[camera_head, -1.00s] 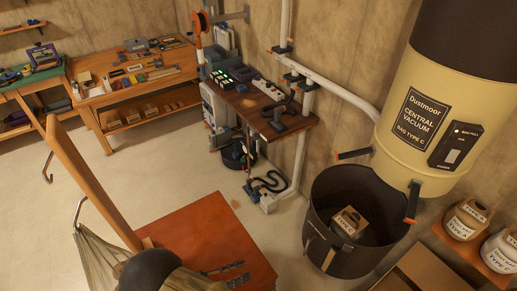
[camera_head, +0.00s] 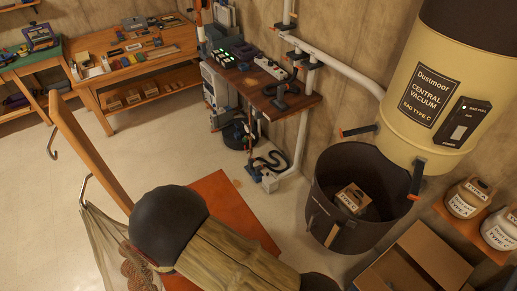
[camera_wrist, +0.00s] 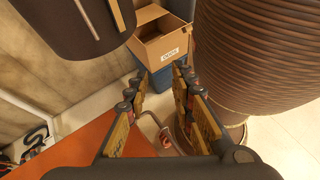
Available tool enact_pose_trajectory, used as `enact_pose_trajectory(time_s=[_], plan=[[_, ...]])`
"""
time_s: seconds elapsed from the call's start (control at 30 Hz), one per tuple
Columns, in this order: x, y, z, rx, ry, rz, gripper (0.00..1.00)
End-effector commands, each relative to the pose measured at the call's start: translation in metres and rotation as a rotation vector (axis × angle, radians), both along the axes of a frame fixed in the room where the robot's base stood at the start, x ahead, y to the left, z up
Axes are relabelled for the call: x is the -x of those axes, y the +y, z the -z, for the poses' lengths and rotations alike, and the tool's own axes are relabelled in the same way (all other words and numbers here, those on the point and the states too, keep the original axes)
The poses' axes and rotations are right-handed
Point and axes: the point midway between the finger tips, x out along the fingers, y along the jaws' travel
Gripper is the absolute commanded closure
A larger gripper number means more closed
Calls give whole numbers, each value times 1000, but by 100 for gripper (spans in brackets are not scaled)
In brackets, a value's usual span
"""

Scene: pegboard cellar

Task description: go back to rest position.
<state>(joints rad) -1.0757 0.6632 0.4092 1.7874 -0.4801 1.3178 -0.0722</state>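My gripper (camera_wrist: 160,95) shows in the wrist view with its two fingers apart and nothing between them. It hangs above the edge of an orange-red surface (camera_wrist: 70,150), with pale floor and a hooked metal piece (camera_wrist: 158,130) below. In the head view my arm crosses the bottom middle, over the orange-red top (camera_head: 222,190); the gripper itself is out of that view.
A dark bin (camera_head: 334,228) holding a small box (camera_head: 352,197) stands beneath the cream vacuum canister (camera_head: 420,90). An open cardboard box (camera_head: 420,262) is right of it. A ribbed brown column (camera_wrist: 255,50) is close on the gripper's right. Open floor (camera_head: 150,155) lies left of the wall bench.

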Motion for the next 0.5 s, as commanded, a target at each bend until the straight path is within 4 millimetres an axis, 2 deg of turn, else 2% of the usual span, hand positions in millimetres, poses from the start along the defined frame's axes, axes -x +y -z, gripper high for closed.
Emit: enact_pose_trajectory(time_s=[0.27, 0.5], plan=[[-6, -10, -42, -321, -102, 299, 76], [-17, -28, -81, -574, -232, 543, 76]])
